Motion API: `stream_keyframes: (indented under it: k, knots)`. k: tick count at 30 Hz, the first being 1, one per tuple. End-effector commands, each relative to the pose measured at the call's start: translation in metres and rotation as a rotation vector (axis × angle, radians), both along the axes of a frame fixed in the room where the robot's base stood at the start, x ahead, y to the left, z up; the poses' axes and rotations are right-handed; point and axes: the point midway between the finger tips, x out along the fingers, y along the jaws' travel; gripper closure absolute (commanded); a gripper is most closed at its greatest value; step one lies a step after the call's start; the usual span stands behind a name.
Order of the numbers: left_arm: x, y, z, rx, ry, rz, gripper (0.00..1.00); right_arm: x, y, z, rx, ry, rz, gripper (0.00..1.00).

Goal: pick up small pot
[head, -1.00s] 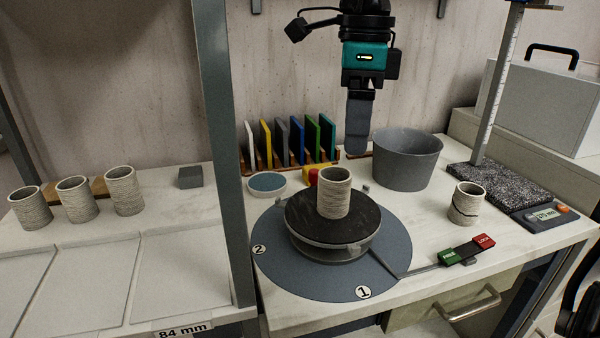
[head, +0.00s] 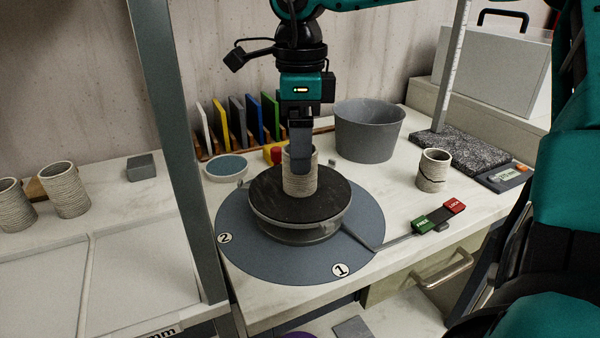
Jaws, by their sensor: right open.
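A small ribbed beige pot (head: 300,184) stands upright on the dark round wheel head (head: 325,201) in the head view. My right gripper (head: 301,165) points straight down at the pot's mouth. Its lower end overlaps the pot's upper part. It is open; I cannot tell from this view whether a finger is inside the rim or in front of it. My left gripper is not in view.
A similar pot with a dark crack (head: 433,171) stands to the right. A grey bucket (head: 368,132) and coloured upright plates (head: 237,122) stand behind. More ribbed pots (head: 65,190) stand at left beyond a grey post (head: 180,150). A lever with green and red tags (head: 438,217) juts right.

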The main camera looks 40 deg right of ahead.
Motion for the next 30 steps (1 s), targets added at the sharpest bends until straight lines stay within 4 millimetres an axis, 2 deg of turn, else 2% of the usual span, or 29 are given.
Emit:
stream_keyframes:
  k: [1,6,14,30]
  knots:
    - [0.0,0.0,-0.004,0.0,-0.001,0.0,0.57,-0.001,0.0,-0.01,0.001,0.004,0.001,0.15]
    - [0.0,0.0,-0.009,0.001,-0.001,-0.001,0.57,-0.002,0.001,-0.036,0.001,0.004,0.0,0.15]
    - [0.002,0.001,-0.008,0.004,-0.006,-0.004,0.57,-0.001,0.001,-0.041,0.001,0.001,0.0,0.15]
    - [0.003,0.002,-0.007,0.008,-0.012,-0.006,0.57,-0.001,0.001,-0.041,0.0,0.0,0.0,0.65]
